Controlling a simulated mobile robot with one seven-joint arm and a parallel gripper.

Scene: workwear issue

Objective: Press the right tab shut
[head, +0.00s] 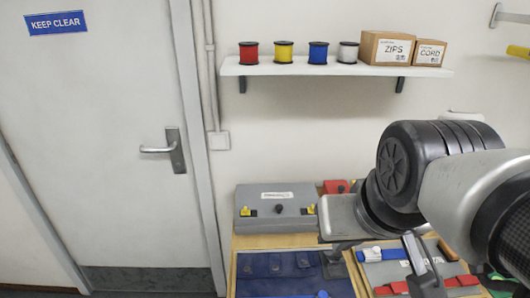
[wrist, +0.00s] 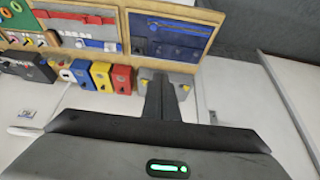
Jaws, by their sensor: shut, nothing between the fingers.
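A grey case (head: 278,222) with a black knob in its middle lies at the back of the bench in the head view. It has a left yellow tab (head: 246,211) and a right yellow tab (head: 311,209). I cannot tell whether either tab is raised or flat. In the wrist view, which looks from the other side, the case (wrist: 172,76) is partly hidden behind my gripper (wrist: 164,76). A yellow tab shows on each side of the fingers there. The fingers are shut and empty. I see no contact with the right tab.
A blue fabric panel (wrist: 168,30) and a grey panel with red tabs (wrist: 62,20) lie beside the case. Blue, yellow and red boxes (wrist: 121,79) stand close to it. A shelf (head: 335,69) with spools and cartons is on the wall. A door is at left.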

